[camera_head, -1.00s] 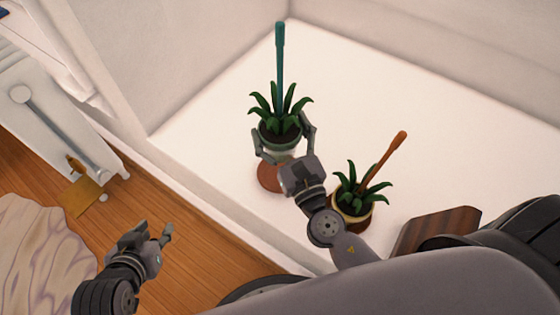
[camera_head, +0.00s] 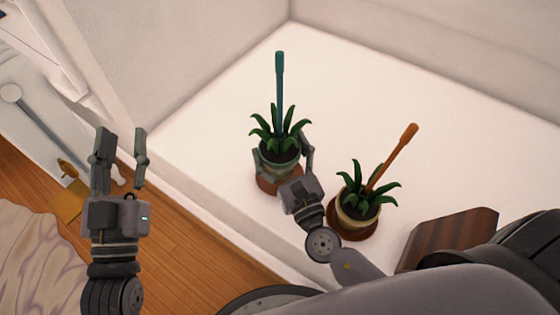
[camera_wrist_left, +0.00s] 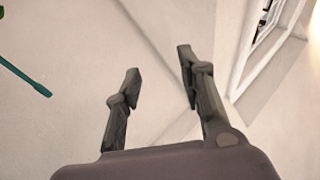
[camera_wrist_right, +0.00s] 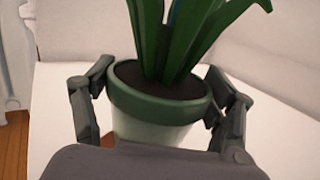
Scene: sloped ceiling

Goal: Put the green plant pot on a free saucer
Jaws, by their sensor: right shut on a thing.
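The green plant pot (camera_head: 277,165), with a leafy plant and a teal stake, stands upright over a brown saucer (camera_head: 268,185). Whether its base touches the saucer is hard to tell. My right gripper (camera_head: 284,162) is shut on the pot from the near right side. In the right wrist view the pot (camera_wrist_right: 160,112) sits between the two fingers, its green rim above a paler body. My left gripper (camera_head: 121,160) is open and empty, raised to the left of the white surface; its spread fingers also show in the left wrist view (camera_wrist_left: 157,90).
A cream pot (camera_head: 357,210) with a plant and an orange stake stands on another brown saucer (camera_head: 344,231) to the right. A dark wooden block (camera_head: 447,238) lies farther right. The back of the white surface (camera_head: 390,95) is clear.

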